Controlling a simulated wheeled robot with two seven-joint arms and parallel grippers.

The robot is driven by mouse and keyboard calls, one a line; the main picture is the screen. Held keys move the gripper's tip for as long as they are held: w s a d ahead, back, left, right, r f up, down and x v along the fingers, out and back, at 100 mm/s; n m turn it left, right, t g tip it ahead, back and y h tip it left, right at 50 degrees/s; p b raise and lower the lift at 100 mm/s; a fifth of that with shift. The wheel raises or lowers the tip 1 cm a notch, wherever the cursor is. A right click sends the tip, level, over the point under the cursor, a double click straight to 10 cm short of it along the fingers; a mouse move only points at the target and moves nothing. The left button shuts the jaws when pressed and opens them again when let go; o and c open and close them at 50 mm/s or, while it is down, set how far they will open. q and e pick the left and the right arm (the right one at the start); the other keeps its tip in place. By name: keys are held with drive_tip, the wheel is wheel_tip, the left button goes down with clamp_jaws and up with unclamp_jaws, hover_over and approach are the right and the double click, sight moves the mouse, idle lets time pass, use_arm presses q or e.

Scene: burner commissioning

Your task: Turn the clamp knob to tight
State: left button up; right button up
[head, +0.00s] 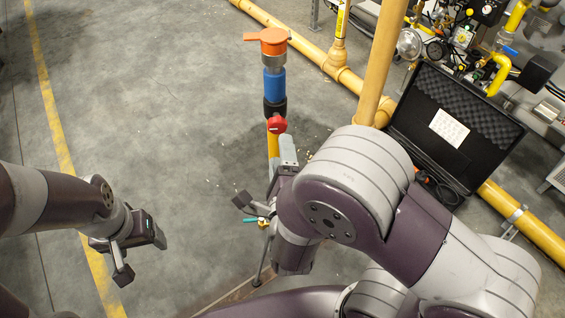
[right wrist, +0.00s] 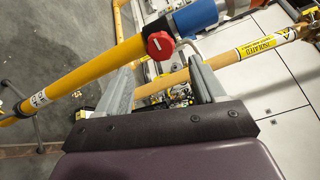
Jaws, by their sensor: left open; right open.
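The red clamp knob (head: 277,125) sits on the yellow pole, just below a black collar and blue sleeve (head: 274,86). It also shows in the right wrist view (right wrist: 160,45), facing the camera. My right gripper (head: 265,174) is open and empty, close to the knob. In the right wrist view its two fingers (right wrist: 163,84) stand apart, and the knob lies between their lines, beyond the tips. No contact with it shows. In the head view my right arm hides part of the pole. My left gripper (head: 142,254) is open and empty at the lower left, far from the knob.
An orange cap (head: 273,40) tops the pole. A yellow gas pipe (head: 290,35) runs along the floor behind, with an upright yellow pipe (head: 381,65). An open black case (head: 455,125) lies right. The floor at left is clear, with a yellow line (head: 50,95).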

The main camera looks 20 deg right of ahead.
drive_tip(key=shift+s+a, duration=0.2)
drive_tip(key=shift+s, duration=0.8)
drive_tip(key=shift+s+a, duration=0.15)
drive_tip(key=shift+s, duration=0.8)
drive_tip(key=shift+w, duration=0.1)
drive_tip(key=w+a+f+n+g+y, duration=0.25)
drive_tip(key=f+n+g+y, duration=0.2)
drive_tip(key=n+g, duration=0.5)
drive_tip(key=s+d+n+g+h, duration=0.1)
drive_tip(key=s+d+n+g, duration=0.7)
drive_tip(key=n, duration=0.6)
wheel_tip(320, 180, up, 26)
drive_tip(key=d+t+p, duration=0.1)
drive_tip(key=p, duration=2.4)
drive_tip(key=shift+p, duration=0.4)
drive_tip(key=shift+s+d+r, duration=0.1)
